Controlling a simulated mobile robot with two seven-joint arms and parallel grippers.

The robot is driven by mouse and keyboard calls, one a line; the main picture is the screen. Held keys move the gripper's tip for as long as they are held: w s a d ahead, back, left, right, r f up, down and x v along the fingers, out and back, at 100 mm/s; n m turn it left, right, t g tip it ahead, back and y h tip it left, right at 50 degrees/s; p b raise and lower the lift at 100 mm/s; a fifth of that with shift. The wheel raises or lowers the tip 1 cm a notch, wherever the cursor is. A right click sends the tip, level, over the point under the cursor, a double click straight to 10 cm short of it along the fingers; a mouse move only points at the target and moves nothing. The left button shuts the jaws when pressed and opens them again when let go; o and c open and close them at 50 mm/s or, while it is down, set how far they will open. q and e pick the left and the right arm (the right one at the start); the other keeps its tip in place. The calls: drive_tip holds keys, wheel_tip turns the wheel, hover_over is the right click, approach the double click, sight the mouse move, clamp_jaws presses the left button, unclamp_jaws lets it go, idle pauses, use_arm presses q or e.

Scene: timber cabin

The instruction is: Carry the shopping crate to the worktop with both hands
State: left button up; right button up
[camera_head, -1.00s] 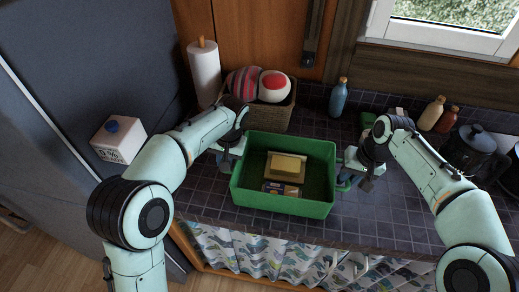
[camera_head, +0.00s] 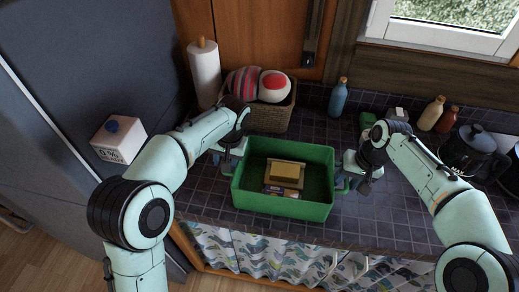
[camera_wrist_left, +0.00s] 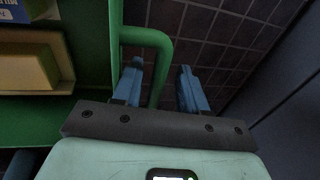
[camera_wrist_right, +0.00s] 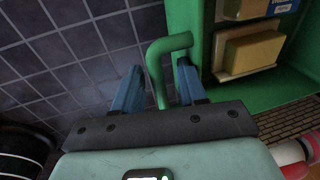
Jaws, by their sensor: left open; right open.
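The green shopping crate (camera_head: 284,208) sits on the dark tiled worktop (camera_head: 215,198), with a yellow block and a small box inside. My left gripper (camera_head: 226,168) is open at the crate's left side. In the left wrist view its fingers (camera_wrist_left: 160,88) stand on either side of the green handle (camera_wrist_left: 150,40), apart from it. My right gripper (camera_head: 358,182) is open at the right side. In the right wrist view its fingers (camera_wrist_right: 158,88) straddle the other handle (camera_wrist_right: 157,62), which lies nearer one finger.
A wicker basket (camera_head: 270,118) with two balls stands behind the crate, beside a paper towel roll (camera_head: 204,75). A blue bottle (camera_head: 337,98), a dark kettle (camera_head: 470,150) and two sauce bottles stand at the back right. A milk carton (camera_head: 118,140) is at the left.

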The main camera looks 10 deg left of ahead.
drive_tip(key=shift+r, duration=0.1)
use_arm(q)
drive_tip(key=v, duration=0.6)
drive_tip(key=shift+r, duration=0.4)
use_arm(e)
drive_tip(key=v, duration=1.2)
use_arm(q)
drive_tip(key=shift+d, duration=0.15)
